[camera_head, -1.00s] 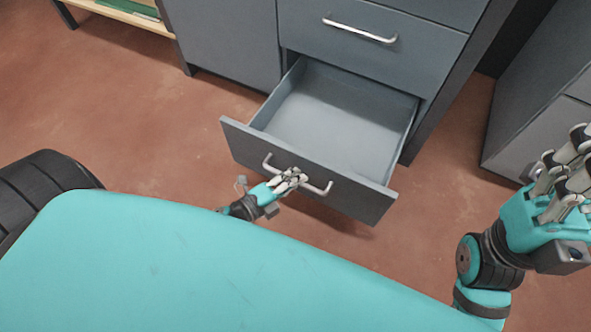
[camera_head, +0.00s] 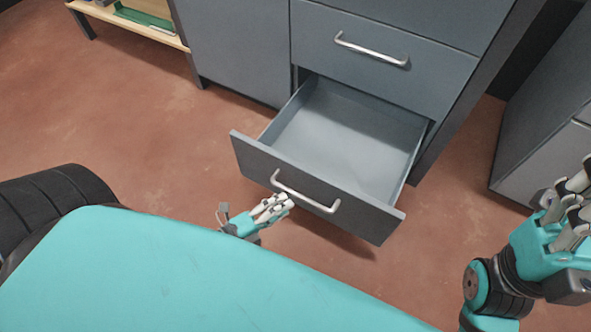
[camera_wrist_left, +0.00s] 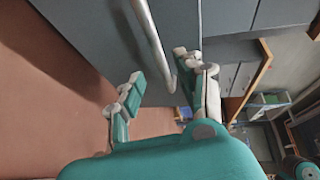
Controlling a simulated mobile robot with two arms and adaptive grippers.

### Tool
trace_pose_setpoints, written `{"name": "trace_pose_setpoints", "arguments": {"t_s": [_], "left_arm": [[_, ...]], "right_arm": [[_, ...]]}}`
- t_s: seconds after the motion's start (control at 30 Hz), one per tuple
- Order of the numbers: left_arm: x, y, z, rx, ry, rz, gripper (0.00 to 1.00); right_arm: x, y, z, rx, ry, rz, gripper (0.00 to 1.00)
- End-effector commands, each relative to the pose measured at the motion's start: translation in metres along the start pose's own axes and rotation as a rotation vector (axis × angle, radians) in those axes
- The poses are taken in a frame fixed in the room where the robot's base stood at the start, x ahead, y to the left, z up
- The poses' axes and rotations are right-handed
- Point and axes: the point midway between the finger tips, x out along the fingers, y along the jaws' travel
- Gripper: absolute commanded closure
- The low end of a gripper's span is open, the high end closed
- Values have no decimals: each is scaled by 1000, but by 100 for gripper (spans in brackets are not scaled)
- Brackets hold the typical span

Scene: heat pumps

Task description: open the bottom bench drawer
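The bottom bench drawer (camera_head: 315,188) is pulled well out of the grey bench, and its empty inside shows. Its silver bar handle (camera_head: 305,193) is on the front panel; the handle also shows in the left wrist view (camera_wrist_left: 151,45). My left gripper (camera_head: 279,204) is just in front of the handle, off its left part. In the left wrist view its fingers are spread, with the handle bar ahead of and between them, not clamped. My right gripper (camera_head: 568,205) is at the right edge, away from the drawer, partly cut off, with its fingers apart.
A closed upper drawer (camera_head: 385,65) with its own handle is above the open one. Another grey cabinet (camera_head: 545,130) stands at the right. A wooden shelf (camera_head: 140,25) with a green tray (camera_head: 145,15) is at the upper left.

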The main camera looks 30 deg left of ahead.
Motion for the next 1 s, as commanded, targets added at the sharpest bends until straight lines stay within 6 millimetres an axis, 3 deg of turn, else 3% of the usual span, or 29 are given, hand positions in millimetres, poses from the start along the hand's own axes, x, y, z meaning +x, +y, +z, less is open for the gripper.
{"name": "trace_pose_setpoints", "arguments": {"t_s": [0.1,0.3,1.0], "left_arm": [[-25,1,0,-2,-1,3,64],[-48,0,0,-1,-1,0,64],[-50,-4,-1,-6,2,-10,64]], "right_arm": [[0,0,0,0,1,-1,60],[0,0,0,0,1,-1,60],[0,0,0,0,0,0,60]]}}
